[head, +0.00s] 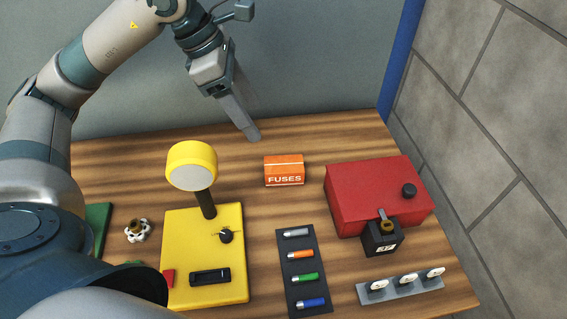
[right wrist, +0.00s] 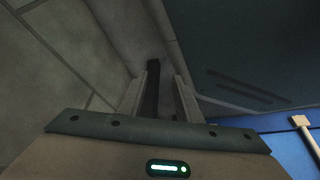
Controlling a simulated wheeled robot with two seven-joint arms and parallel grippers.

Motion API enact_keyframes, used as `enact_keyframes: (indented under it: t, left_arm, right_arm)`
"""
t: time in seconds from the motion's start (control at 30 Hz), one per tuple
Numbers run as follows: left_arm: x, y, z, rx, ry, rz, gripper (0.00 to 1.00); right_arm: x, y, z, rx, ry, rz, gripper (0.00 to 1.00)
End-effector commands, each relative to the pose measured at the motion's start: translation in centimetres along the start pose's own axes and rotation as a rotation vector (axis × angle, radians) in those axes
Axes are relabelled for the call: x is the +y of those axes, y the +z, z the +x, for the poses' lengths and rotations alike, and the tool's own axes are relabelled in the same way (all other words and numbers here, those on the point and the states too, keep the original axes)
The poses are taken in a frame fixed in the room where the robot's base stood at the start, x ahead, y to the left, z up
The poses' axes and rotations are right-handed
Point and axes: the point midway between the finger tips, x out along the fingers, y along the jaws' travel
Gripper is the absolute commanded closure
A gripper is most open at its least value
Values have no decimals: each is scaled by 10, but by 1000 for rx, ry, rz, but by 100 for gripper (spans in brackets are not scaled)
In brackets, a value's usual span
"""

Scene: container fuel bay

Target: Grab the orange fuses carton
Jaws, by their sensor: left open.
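The orange fuses carton (head: 284,171) sits on the wooden table, behind the dark strip of coloured fuses. It has a white stripe and the word FUSES on its front. My left gripper (head: 251,134) is above and behind the carton, a little to its left, pointing down and apart from it. It is open, though its fingers overlap from this angle. My right gripper (right wrist: 165,82) shows in the right wrist view with its two fingers apart and nothing seen between them. The carton is not in the right wrist view.
A yellow lamp box (head: 180,240) stands left of the carton. A red box (head: 365,190) with a black padlock (head: 382,240) is to the right. A fuse strip (head: 290,262) and a grey rack (head: 400,288) lie in front. Bare wood surrounds the carton.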

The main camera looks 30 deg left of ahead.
Motion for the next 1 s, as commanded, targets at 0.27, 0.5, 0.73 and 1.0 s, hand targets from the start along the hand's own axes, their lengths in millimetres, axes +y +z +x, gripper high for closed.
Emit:
enact_keyframes:
  t: [0.27,0.5,0.73,1.0]
  left_arm:
    - [0,0,1,0,0,0,35]
    - [-1,0,20,1,-4,0,35]
    - [-1,1,59,2,-6,-1,35]
    - [-1,0,104,1,-4,-1,35]
  right_arm:
    - [0,1,0,-2,0,0,69]
    - [2,15,-5,-39,3,0,69]
    - [9,50,-16,-125,10,0,69]
    - [17,94,-32,-236,19,2,69]
